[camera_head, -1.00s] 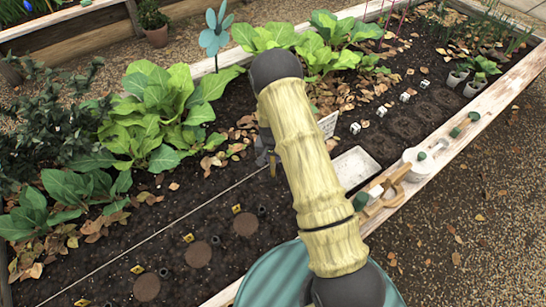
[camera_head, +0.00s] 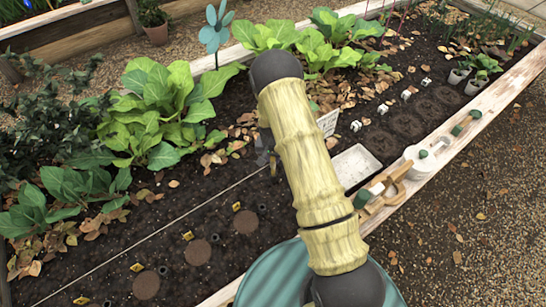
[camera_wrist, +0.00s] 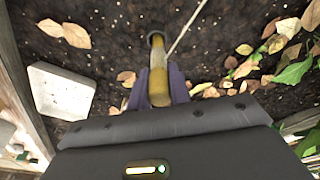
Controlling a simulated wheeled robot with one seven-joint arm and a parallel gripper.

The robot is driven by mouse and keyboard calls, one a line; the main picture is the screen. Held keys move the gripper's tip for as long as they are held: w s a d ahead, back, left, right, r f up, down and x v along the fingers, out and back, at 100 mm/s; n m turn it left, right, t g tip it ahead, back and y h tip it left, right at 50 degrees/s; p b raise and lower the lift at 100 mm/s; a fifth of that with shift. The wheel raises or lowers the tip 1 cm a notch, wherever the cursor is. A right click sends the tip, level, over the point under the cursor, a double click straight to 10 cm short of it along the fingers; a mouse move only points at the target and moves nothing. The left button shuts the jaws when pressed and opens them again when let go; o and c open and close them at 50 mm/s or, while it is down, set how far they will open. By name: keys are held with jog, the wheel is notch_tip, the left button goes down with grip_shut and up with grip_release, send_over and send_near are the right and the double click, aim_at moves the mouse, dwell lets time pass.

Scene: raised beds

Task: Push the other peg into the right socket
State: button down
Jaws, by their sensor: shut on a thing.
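In the wrist view, my gripper (camera_wrist: 159,88) is shut on a yellowish wooden peg (camera_wrist: 158,62), with a purple finger on each side. The peg's far end meets a dark round socket (camera_wrist: 156,37) in the soil; how deep it sits I cannot tell. A pale string (camera_wrist: 186,27) runs from near that end up and to the right. In the head view, my arm hides most of my gripper (camera_head: 267,162) and the peg. The string (camera_head: 150,233) crosses the soil there to the lower left. The second peg is not clearly visible.
A pale tray (camera_head: 355,165) lies right of my arm; it also shows in the wrist view (camera_wrist: 62,90). Leafy plants (camera_head: 165,105) stand left. Round brown discs (camera_head: 198,252) and yellow markers lie in front. Tools and a white pot (camera_head: 420,158) sit on the wooden edge.

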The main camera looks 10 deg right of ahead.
jog(key=shift+d+f, duration=0.15)
jog(key=shift+f, duration=0.3)
dwell(0.4)
jog(key=c, duration=1.2)
grip_release()
notch_tip(320, 180, up, 17)
jog(key=s+a+p, duration=0.1)
jog(key=s+p, duration=0.1)
jog(key=p, duration=0.1)
jog(key=shift+s+p, duration=0.2)
jog(key=shift+p, duration=0.1)
jog(key=shift+a, duration=0.1)
jog(key=shift+a+r, duration=0.1)
